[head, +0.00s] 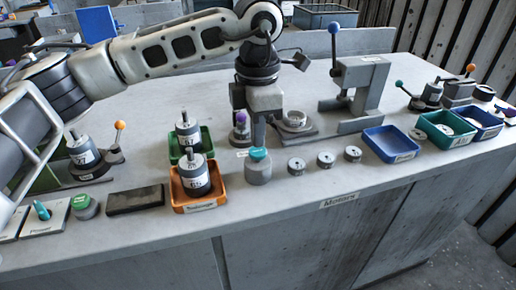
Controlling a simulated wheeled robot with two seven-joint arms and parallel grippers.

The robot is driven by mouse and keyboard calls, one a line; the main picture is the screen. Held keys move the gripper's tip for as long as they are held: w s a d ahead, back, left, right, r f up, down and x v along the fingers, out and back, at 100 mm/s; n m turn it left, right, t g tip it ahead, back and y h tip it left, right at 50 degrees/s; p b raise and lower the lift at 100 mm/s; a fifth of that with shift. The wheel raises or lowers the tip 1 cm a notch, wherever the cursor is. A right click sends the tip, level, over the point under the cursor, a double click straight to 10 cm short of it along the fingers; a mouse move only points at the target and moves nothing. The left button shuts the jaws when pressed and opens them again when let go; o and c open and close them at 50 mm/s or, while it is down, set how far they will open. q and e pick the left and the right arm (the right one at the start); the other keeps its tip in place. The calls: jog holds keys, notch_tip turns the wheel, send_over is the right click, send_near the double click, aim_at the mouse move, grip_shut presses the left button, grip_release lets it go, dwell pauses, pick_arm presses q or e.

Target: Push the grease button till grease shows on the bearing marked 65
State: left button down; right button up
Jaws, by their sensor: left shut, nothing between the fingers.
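A grey cylinder with a teal top (258,168), which looks like the grease button, stands near the middle of the bench's front part. My left gripper (259,146) is shut, pointing down with its fingertips right at or just above the teal top; I cannot tell if they touch. Three small round grey bearings (326,160) sit in a row to the right of it. Their markings are too small to read, so I cannot tell which is 65, and I see no clear grease on them. My right gripper is not in view.
A press with a blue-knobbed lever (358,95) stands behind the bearings. A purple-knobbed device (241,132) is close behind my gripper. An orange tray (196,207) and a green tray (207,137) with motors are left. A blue tray (391,156) is right.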

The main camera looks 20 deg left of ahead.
aim_at(258, 151)
pick_arm(q)
jog(key=shift+f+b, duration=1.25)
jog(key=shift+f, duration=0.3)
jog(key=shift+r, duration=0.1)
jog(key=shift+r+p, duration=0.6)
jog(key=shift+r, duration=0.2)
